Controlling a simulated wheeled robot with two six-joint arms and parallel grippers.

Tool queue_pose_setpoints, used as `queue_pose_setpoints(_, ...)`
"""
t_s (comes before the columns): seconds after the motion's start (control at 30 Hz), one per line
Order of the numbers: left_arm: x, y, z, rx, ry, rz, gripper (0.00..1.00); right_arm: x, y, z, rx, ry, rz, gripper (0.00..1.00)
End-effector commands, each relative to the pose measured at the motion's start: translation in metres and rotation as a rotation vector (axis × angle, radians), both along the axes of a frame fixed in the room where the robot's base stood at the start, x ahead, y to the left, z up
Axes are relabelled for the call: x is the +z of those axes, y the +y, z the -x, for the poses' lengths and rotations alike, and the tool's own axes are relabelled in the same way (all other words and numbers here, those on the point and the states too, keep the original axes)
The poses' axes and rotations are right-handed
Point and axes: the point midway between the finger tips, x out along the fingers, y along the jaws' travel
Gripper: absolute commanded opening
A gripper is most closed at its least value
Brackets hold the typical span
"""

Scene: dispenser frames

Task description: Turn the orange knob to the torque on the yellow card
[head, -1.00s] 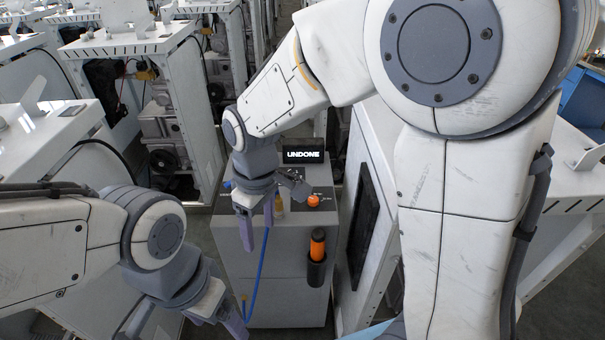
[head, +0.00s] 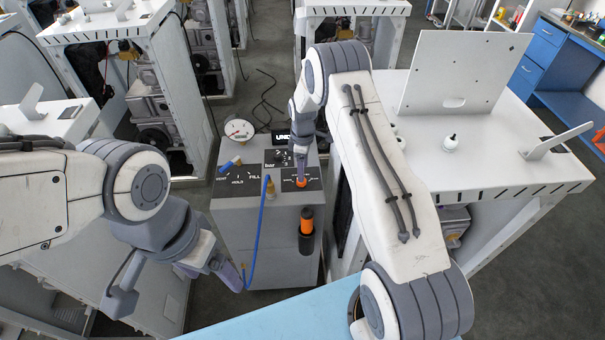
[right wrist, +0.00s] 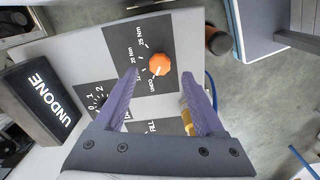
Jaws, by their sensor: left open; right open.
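The orange knob (head: 301,182) sits on a black dial plate on top of the grey dispenser cabinet. In the right wrist view the knob (right wrist: 159,65) lies between the tips of my open right gripper (right wrist: 159,73), with a visible gap on both sides. Its white mark points toward the UNDO label; 20 Nm and 25 Nm are also printed around it. In the head view my right gripper (head: 300,168) is above the knob, partly hidden by its arm. My left gripper (head: 234,279) is open and empty, left of the cabinet front. I cannot make out a yellow card.
A black display (right wrist: 40,97) reads UNDONE beside the dial plate. A round gauge (head: 239,130), a blue-handled valve (head: 230,165) and a brass fitting with a blue hose (head: 269,190) stand left of the knob. An orange-and-black tool (head: 306,230) hangs on the cabinet front.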

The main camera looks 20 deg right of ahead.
Motion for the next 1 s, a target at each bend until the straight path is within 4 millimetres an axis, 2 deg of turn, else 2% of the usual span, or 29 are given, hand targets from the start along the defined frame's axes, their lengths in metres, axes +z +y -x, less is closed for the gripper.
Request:
queue_pose_setpoints(0.1, 0.012, 0.000, 0.000, -0.002, 0.000, 0.000, 0.80, -0.019, 0.001, 0.001, 0.000, 0.003, -0.001, 0.71)
queue_pose_setpoints(0.3, 0.018, 0.000, 0.000, -0.003, 0.000, 0.000, 0.80, -0.043, 0.001, 0.000, 0.000, 0.000, 0.000, 0.71)
queue_pose_setpoints(0.67, 0.019, 0.000, 0.000, -0.003, 0.000, 0.000, 0.80, -0.050, 0.001, 0.000, 0.000, -0.001, 0.000, 0.71)
queue_pose_setpoints(0.7, 0.019, 0.000, 0.000, -0.003, 0.000, 0.000, 0.80, -0.050, 0.001, 0.000, -0.001, -0.001, 0.000, 0.67)
queue_pose_setpoints(0.87, 0.019, 0.000, 0.000, -0.003, 0.000, 0.000, 0.80, -0.050, 0.001, 0.000, -0.001, -0.001, 0.000, 0.06)
queue_pose_setpoints(0.9, 0.019, 0.000, 0.000, -0.003, 0.000, 0.000, 0.80, -0.050, 0.001, 0.000, -0.001, -0.001, 0.000, 0.00)
queue_pose_setpoints(1.0, 0.019, 0.000, 0.000, -0.003, 0.000, 0.000, 0.80, -0.050, 0.000, 0.000, -0.001, -0.001, 0.000, 0.00)
